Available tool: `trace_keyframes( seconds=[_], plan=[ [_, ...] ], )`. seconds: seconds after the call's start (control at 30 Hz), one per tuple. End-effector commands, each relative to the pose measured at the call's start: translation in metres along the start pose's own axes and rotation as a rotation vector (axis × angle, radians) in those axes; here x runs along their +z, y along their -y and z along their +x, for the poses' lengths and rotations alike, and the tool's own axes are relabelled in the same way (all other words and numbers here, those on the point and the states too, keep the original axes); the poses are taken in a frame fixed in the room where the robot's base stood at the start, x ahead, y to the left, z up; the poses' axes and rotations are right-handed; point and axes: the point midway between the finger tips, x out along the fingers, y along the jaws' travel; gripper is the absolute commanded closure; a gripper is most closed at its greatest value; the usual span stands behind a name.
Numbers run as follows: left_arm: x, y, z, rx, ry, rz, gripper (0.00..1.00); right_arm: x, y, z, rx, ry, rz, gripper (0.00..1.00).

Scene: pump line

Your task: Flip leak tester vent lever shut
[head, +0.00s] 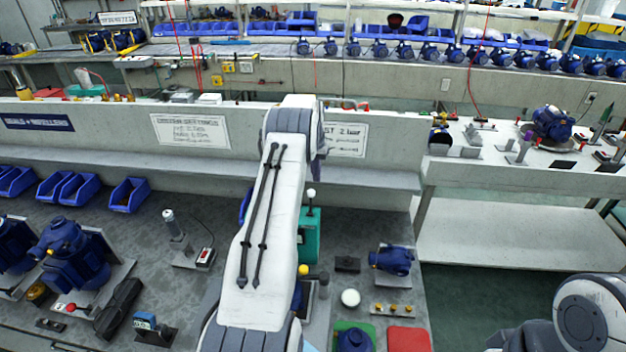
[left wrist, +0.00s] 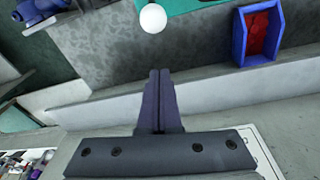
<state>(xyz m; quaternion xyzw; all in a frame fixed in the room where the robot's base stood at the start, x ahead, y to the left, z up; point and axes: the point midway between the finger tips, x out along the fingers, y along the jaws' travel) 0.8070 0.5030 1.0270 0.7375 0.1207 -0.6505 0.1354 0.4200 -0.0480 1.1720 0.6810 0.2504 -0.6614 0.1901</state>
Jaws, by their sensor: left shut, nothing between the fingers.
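The leak tester is a teal box (head: 310,240) on the grey bench, partly hidden behind my left arm in the head view. A white ball knob (head: 311,193) on a short stem stands at its far end and looks like the vent lever. In the left wrist view the white ball (left wrist: 153,18) is at the top, beside a teal surface (left wrist: 205,6). My left gripper (left wrist: 160,73) is shut and empty, its fingertips pointing toward the ball with a visible gap. My right gripper is out of view.
A yellow knob (head: 304,270) and a white round knob (head: 350,297) are near the tester. A blue pump (head: 391,260) lies to its right. A low wall (head: 375,160) runs behind. A blue bin with red contents (left wrist: 259,32) shows in the wrist view.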

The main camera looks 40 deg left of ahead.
Motion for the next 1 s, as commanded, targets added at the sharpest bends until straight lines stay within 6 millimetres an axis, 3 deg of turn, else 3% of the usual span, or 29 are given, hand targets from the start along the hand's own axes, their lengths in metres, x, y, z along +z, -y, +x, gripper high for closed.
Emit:
trace_keyframes(
  seconds=[0.07,0.4,1.0],
  plan=[
    [0.001,-0.001,0.016,0.001,0.005,0.000,1.00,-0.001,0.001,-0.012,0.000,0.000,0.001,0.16],
    [0.028,0.000,0.006,0.000,0.001,0.000,1.00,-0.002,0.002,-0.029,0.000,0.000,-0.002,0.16],
    [0.038,0.000,0.005,-0.001,-0.001,0.000,1.00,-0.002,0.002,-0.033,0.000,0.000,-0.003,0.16]
  ],
)
